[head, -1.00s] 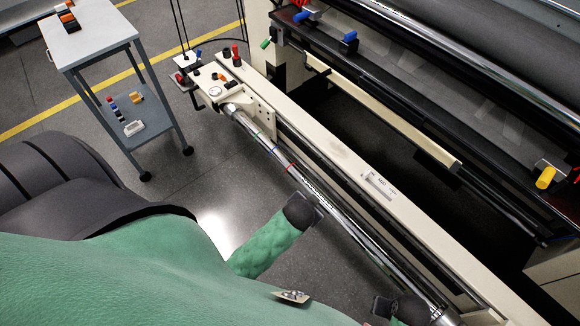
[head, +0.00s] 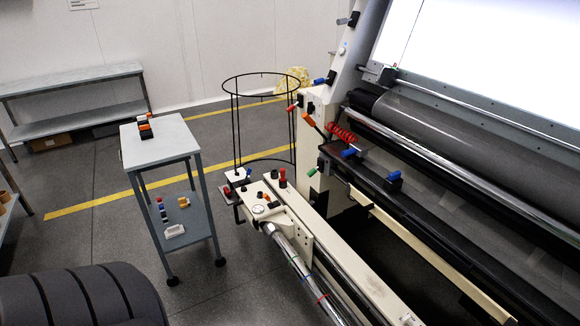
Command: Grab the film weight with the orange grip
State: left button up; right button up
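On the top of the grey cart (head: 185,140) stand small dark blocks with orange and red-orange parts (head: 145,127). An orange-yellow piece (head: 183,202) lies on the cart's lower shelf beside several small coloured pieces. An orange handle-like piece (head: 308,119) also shows on the machine's near end. Which of these is the film weight is too small to tell for certain. Neither of my grippers is in view.
The long inspection machine (head: 450,190) with its lit panel fills the right. A chrome roller (head: 295,262) runs along its front. A bench (head: 75,95) stands at the back left. Floor left of the cart is clear.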

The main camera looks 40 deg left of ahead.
aim_at(146, 132)
jog(key=u, duration=2.25)
jog(key=i+j+z, duration=0.1)
jog(key=i, duration=0.05)
